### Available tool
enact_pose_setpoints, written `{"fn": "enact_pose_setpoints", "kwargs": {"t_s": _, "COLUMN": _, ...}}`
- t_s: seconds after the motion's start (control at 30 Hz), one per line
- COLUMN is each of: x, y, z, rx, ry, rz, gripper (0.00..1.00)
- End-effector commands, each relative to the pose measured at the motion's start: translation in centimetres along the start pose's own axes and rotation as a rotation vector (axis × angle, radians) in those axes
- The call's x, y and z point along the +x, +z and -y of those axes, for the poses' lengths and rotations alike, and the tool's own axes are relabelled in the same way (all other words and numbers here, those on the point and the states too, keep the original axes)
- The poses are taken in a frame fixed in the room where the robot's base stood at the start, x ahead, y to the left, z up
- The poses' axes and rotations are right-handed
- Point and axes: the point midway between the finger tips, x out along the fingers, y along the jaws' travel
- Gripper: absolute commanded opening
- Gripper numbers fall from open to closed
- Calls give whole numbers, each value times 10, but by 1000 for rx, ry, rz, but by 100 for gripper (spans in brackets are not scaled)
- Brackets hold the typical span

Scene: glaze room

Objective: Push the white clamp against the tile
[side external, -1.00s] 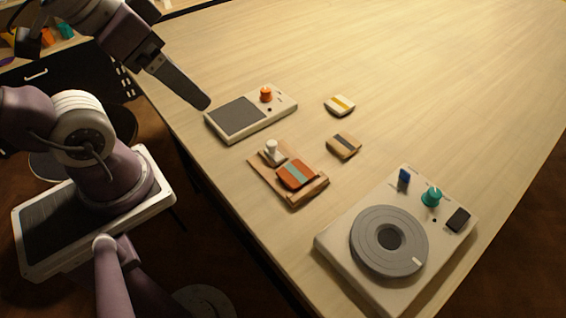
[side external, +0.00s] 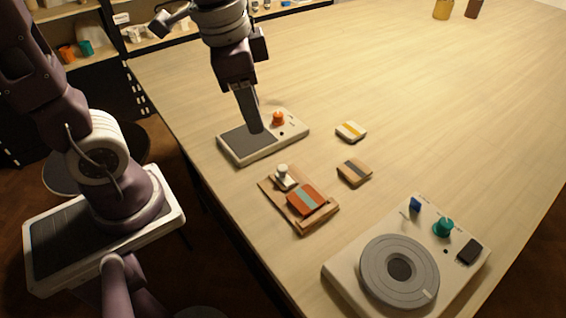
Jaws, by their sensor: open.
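The white clamp (side external: 284,178), a round knob on a pale block, stands at the far left end of a wooden jig (side external: 268,191). The tile (side external: 309,200), orange with a grey-green stripe, lies flat in the jig to the clamp's lower right. They are close together; I cannot tell whether they touch. My gripper (side external: 257,129) is open, seen edge-on, and points down over or just in front of the dark pad of a white device, up and left of the clamp. It is apart from the clamp and tile.
The white device (side external: 286,136) has an orange knob (side external: 278,118). A yellow-striped tile (side external: 351,131) and a dark-striped tile (side external: 354,172) lie to the right. A white wheel unit (side external: 335,272) stands at the front.

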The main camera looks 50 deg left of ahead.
Motion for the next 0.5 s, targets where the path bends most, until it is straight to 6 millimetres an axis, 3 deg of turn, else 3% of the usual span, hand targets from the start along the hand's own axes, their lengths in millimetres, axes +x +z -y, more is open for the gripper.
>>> {"fn": "enact_pose_setpoints", "kwargs": {"t_s": 0.1, "x": 43, "y": -25, "z": 1, "rx": 189, "ry": 69, "rz": 108, "gripper": 43}}
{"fn": "enact_pose_setpoints", "kwargs": {"t_s": 0.2, "x": 67, "y": -35, "z": 0, "rx": 290, "ry": 110, "rz": 152, "gripper": 43}}
{"fn": "enact_pose_setpoints", "kwargs": {"t_s": 0.5, "x": 116, "y": -30, "z": -5, "rx": 331, "ry": 130, "rz": 173, "gripper": 43}}
